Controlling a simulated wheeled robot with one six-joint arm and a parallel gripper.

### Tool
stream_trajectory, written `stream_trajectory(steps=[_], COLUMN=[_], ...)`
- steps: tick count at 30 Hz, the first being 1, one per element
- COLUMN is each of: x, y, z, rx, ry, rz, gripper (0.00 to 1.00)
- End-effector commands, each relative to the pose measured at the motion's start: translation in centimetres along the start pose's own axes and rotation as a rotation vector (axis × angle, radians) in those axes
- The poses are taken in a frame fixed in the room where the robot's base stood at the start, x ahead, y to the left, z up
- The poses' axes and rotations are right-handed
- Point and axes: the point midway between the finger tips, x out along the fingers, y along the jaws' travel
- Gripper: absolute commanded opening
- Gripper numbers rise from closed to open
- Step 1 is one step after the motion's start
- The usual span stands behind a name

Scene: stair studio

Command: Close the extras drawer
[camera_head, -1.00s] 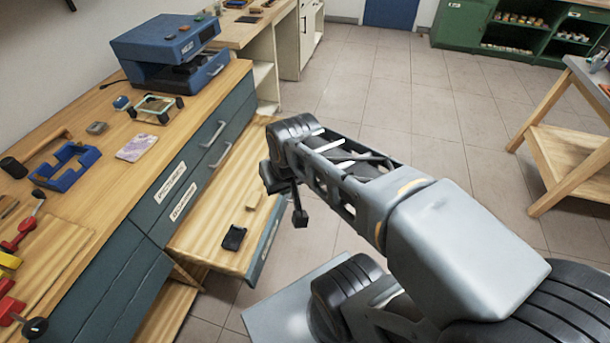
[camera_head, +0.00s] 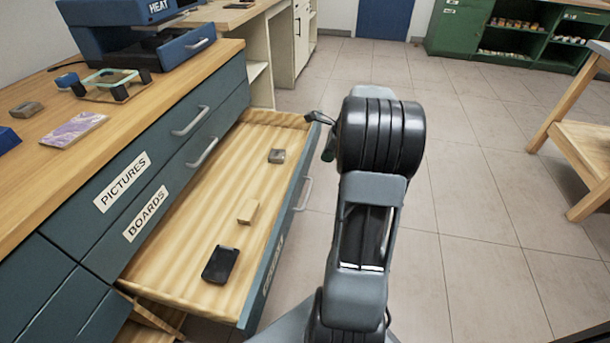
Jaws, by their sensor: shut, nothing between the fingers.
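The extras drawer (camera_head: 196,221) stands pulled far out below the drawers labelled PICTURES and BOARDS. Its dark blue-green front (camera_head: 268,268) carries a grey handle (camera_head: 304,194), and the lettering on it is mostly hidden by the steep view. Inside lie a black flat item (camera_head: 220,265), a small tan block (camera_head: 248,212) and a grey block (camera_head: 277,156). My gripper (camera_head: 323,138) is just right of the drawer's far front corner, partly hidden behind my dark wrist joint. It looks shut and empty. I cannot tell whether it touches the drawer front.
The workbench (camera_head: 150,95) carries a blue heat press (camera_head: 135,30), a small frame (camera_head: 110,84) and a patterned card (camera_head: 73,129). The PICTURES drawer (camera_head: 125,182) and BOARDS drawer (camera_head: 150,215) are shut. Open tiled floor (camera_head: 455,190) lies to the right, before a wooden table (camera_head: 585,150).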

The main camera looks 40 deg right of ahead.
Motion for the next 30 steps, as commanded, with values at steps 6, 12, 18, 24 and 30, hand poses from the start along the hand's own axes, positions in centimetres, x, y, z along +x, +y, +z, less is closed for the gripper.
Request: stream_trajectory(steps=[6, 12, 18, 24, 30], x=[2.8, 6.8, 10.3, 11.2, 11.5], y=[-0.4, -0.3, -0.3, -0.4, -0.4], z=[-1.0, -1.0, -0.9, 1.5, 2.8], rx=[0.037, 0.036, 0.033, 0.028, 0.029], ry=[-0.004, -0.004, -0.003, -0.003, -0.003], rz=[-0.001, 0.000, -0.001, -0.003, -0.002], gripper=[0.00, 0.00, 0.00, 0.00, 0.00])
